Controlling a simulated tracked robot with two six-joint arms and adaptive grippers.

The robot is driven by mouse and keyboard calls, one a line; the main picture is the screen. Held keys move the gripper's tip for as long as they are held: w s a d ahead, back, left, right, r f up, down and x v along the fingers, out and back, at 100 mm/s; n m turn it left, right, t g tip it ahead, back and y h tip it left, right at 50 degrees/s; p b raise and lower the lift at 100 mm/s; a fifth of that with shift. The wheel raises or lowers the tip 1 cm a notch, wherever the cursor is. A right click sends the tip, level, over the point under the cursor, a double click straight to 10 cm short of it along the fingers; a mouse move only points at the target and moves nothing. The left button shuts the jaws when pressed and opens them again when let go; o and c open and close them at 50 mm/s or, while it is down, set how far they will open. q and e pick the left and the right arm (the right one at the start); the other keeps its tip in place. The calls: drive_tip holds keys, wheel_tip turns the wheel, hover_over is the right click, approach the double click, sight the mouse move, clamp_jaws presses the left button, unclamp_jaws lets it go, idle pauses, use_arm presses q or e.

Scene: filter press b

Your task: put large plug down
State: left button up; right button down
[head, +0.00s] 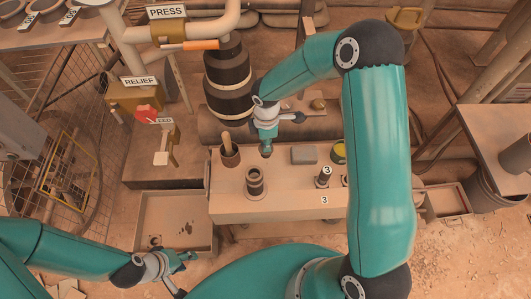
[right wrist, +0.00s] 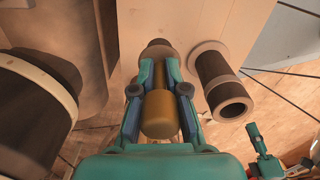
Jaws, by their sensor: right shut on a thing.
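My right gripper (head: 266,150) is over the left part of the bench. In the right wrist view its fingers (right wrist: 160,82) are shut on the large plug (right wrist: 158,112), a brass-coloured cylinder with its round end toward the camera. A grey-brown round collar (right wrist: 157,49) shows just past the fingertips; I cannot tell whether it belongs to the plug or stands on the bench. In the head view the plug is mostly hidden by the gripper. My left gripper (head: 178,264) is open and empty at the lower left, apart from the bench.
The bench (head: 285,209) holds a dark hollow cylinder (head: 255,183), also close beside the plug in the right wrist view (right wrist: 219,82). A cup with a stick (head: 230,154), a grey block (head: 304,154) and a small dark plug (head: 323,178) stand there. The black press cylinder (head: 229,80) rises behind.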

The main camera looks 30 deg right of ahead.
drive_tip(key=shift+f+b, duration=0.35)
drive_tip(key=shift+f, duration=2.5)
drive_tip(key=shift+f, duration=0.25)
drive_tip(key=c, duration=1.1)
unclamp_jaws()
drive_tip(key=shift+c, duration=0.2)
drive_tip(key=shift+r, duration=0.1)
drive_tip(key=shift+r, duration=0.5)
wheel_tip(320, 180, up, 11)
drive_tip(key=shift+r+p, duration=0.15)
drive_tip(key=shift+p, duration=0.65)
